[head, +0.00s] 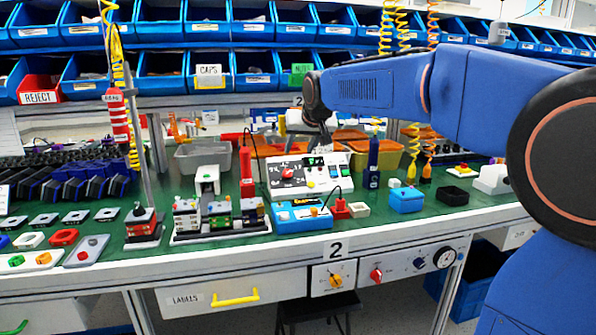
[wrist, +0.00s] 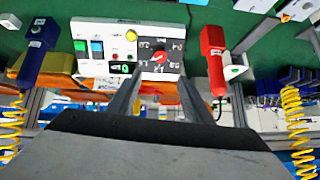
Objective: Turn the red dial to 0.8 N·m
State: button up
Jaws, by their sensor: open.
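The red dial (head: 287,173) sits on the left part of a white control box (head: 340,180) in the middle of the bench. In the wrist view, where the box appears upside down, the dial (wrist: 159,57) lies on a dark scale plate with white marks too small to read. A small green display (wrist: 121,68) is lit; its digits are not clearly legible. My gripper (wrist: 157,92) is open and empty, its two dark fingers pointing toward the box on either side of the dial, apart from it. In the head view my gripper (head: 324,138) is small above and behind the box.
A red screwdriver (head: 246,165) stands left of the box and a blue one (head: 373,163) right of it. A blue power unit (head: 302,214) lies in front. Grey and orange bins stand behind. A separate red knob (head: 376,274) is on the bench's front panel.

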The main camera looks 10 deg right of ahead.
aim_at(288, 173)
jog(key=x, duration=1.7)
jog(key=shift+a+f, duration=0.1)
